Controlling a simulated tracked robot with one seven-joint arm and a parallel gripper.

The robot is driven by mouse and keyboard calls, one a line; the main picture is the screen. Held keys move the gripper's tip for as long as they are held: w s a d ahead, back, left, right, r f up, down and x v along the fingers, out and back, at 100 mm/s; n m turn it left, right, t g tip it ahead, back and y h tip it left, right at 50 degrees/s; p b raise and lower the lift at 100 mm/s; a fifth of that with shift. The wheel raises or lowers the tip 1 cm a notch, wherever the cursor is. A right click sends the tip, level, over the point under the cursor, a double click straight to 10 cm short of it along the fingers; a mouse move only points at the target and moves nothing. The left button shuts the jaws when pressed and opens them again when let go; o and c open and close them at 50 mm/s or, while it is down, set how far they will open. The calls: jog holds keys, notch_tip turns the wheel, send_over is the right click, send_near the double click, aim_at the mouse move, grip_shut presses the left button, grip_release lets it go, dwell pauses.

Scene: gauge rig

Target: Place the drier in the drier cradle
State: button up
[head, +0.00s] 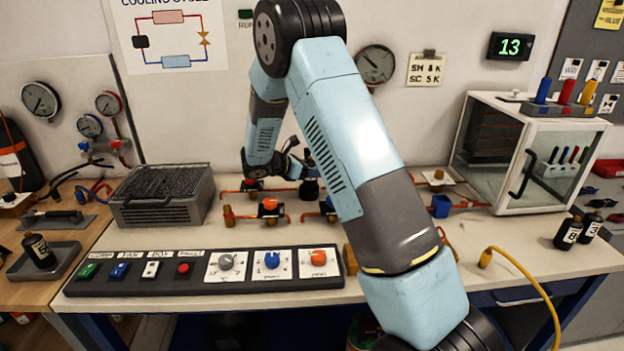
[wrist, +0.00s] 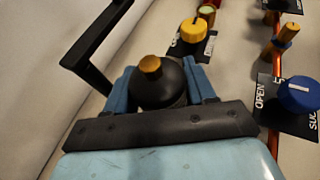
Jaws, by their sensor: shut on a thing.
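My gripper (wrist: 160,88) is shut on a dark rounded body with a brass-coloured tip, which I take to be the drier (wrist: 158,94). Its blue fingers press it from both sides. In the head view my gripper (head: 308,167) points right over the back of the bench, partly covered by my own arm. A dark round piece (head: 310,188) shows just below it, probably the drier. I cannot make out the drier cradle, and cannot tell whether the drier touches anything beneath.
Copper pipework with an orange-knobbed valve (head: 268,204) and a blue-knobbed valve (head: 440,205) runs along the bench. A finned grey box (head: 160,208) stands left and a glass-fronted cabinet (head: 560,165) right. A control panel (head: 200,272) lines the front. A yellow hose (head: 520,262) hangs at right.

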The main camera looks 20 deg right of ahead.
jog(key=shift+w+f, duration=0.35)
jog(key=shift+f, duration=0.1)
notch_tip(320, 180, down, 3)
jog(key=shift+r, duration=0.1)
jog(key=o, duration=1.2)
